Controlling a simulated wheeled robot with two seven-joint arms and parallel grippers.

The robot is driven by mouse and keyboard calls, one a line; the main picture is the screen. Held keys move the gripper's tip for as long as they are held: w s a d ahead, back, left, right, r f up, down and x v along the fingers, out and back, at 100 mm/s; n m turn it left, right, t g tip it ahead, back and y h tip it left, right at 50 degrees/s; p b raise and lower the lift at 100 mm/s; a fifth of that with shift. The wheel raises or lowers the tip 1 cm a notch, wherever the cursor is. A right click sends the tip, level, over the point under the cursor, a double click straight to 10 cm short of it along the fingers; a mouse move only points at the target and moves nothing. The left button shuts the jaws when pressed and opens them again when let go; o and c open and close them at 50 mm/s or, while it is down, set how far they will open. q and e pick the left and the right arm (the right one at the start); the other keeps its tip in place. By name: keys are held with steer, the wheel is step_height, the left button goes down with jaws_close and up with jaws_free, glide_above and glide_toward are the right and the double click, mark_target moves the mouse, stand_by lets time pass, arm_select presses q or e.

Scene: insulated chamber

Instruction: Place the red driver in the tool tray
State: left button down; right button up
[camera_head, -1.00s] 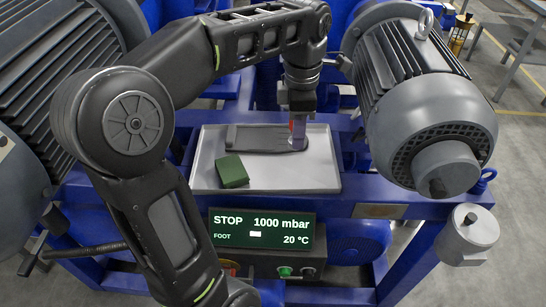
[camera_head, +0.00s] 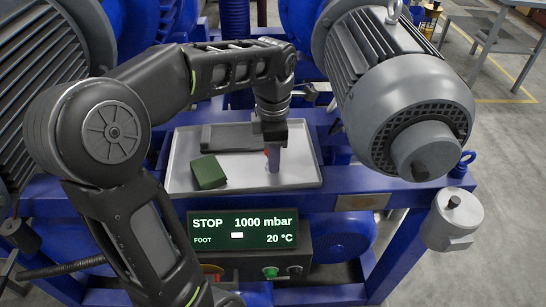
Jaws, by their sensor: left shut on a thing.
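My left gripper (camera_head: 272,138) points down over the light grey tray (camera_head: 300,172), right of its middle. It is shut on the red driver (camera_head: 273,160), which hangs upright below the jaws. Only a short stretch of the driver shows, purplish with a bit of red at its left side; the jaws hide the rest. I cannot tell whether its lower end touches the tray floor. A dark grey flat piece (camera_head: 222,137) lies along the back of the tray, behind and left of the driver. My right gripper is not in view.
A green block (camera_head: 208,172) sits in the tray's front left. A big grey motor (camera_head: 405,100) stands close on the right. A display panel (camera_head: 245,230) reading STOP is in front, below the tray. The tray's front right is bare.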

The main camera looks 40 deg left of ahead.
arm_select(q)
steer(key=shift+f, duration=0.3)
steer(key=shift+f, duration=0.15)
steer(key=c, duration=1.1)
jaws_free()
steer(key=shift+c, duration=0.2)
